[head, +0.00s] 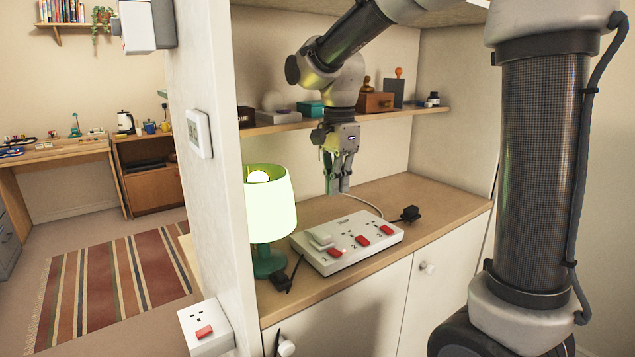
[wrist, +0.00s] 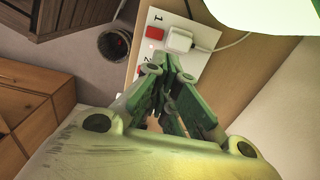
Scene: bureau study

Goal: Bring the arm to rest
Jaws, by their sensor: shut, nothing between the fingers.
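My gripper (head: 337,186) hangs pointing down in the alcove, above the wooden counter and behind the power strip. Its fingers are closed together with nothing between them. In the wrist view my gripper's green fingers (wrist: 170,75) meet over the white power strip (wrist: 203,65). In the head view the power strip (head: 346,241) lies on the counter with several red switches. A white plug (head: 320,238) sits in its left socket. My arm reaches down past the shelf from above.
A lit lamp (head: 269,210) with a green base stands left of the strip. Loose black plugs lie at the lamp's foot (head: 283,281) and behind the strip (head: 410,213). A shelf (head: 285,126) with small boxes crosses behind my arm. A wall socket (head: 205,328) is at lower left.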

